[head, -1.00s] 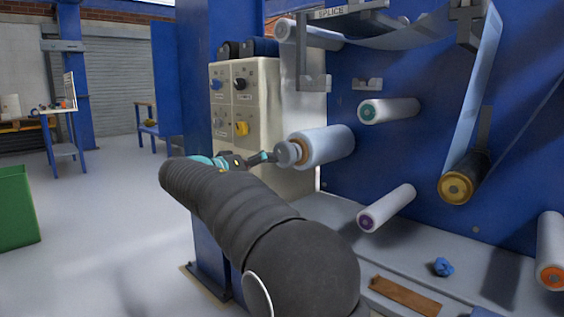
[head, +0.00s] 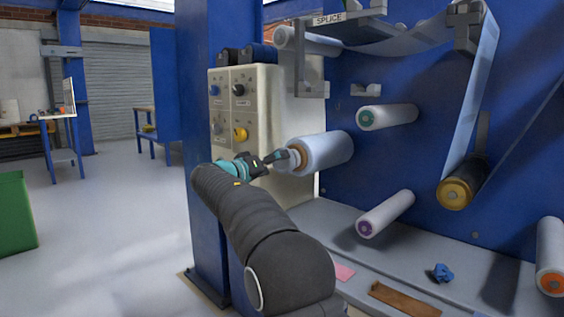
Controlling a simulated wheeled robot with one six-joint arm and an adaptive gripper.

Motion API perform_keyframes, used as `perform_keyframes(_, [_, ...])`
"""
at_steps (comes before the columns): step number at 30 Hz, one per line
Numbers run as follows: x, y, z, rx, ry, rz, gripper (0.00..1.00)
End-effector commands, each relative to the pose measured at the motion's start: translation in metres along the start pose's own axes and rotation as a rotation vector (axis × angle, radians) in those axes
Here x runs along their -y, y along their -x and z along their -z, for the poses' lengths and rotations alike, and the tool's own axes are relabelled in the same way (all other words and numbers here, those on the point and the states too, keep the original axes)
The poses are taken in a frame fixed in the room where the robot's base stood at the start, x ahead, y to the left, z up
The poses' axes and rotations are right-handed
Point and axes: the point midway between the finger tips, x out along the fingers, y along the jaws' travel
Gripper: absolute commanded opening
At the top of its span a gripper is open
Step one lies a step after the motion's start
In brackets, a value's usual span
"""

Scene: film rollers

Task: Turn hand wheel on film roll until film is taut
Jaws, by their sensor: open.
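The film roll (head: 325,150) is a thick pale roll on the blue machine panel, with a tan core at its near end. The hand wheel (head: 291,158) is a grey disc on that end, partly hidden by my gripper. My gripper (head: 280,157) is at the hand wheel's left side, its fingers close to the wheel. It is open; whether the fingers touch the wheel cannot be told. Pale film (head: 472,90) runs down to a black roller with a gold end (head: 456,192) on the right and looks straight there.
A control box (head: 240,110) with knobs stands just behind my gripper. A white roller with a green core (head: 388,115) and one with a purple core (head: 385,214) stick out nearby. A ledge below holds a blue crumpled piece (head: 440,273) and a brown strip (head: 404,298).

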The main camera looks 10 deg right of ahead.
Motion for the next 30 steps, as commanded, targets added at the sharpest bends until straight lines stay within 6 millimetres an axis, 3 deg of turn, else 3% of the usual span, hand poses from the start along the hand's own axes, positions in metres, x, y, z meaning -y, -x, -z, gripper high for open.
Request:
perform_keyframes(6, [0.000,-0.023,0.000,0.001,0.001,0.000,1.00])
perform_keyframes(17, [0.000,-0.027,0.000,0.000,0.001,0.000,1.00])
perform_keyframes(20, [0.000,-0.027,0.000,0.000,0.000,0.000,0.80])
perform_keyframes(24, [0.000,-0.027,0.000,0.001,0.001,0.000,0.46])
perform_keyframes(30, [0.000,-0.028,0.000,0.000,0.006,0.000,0.46])
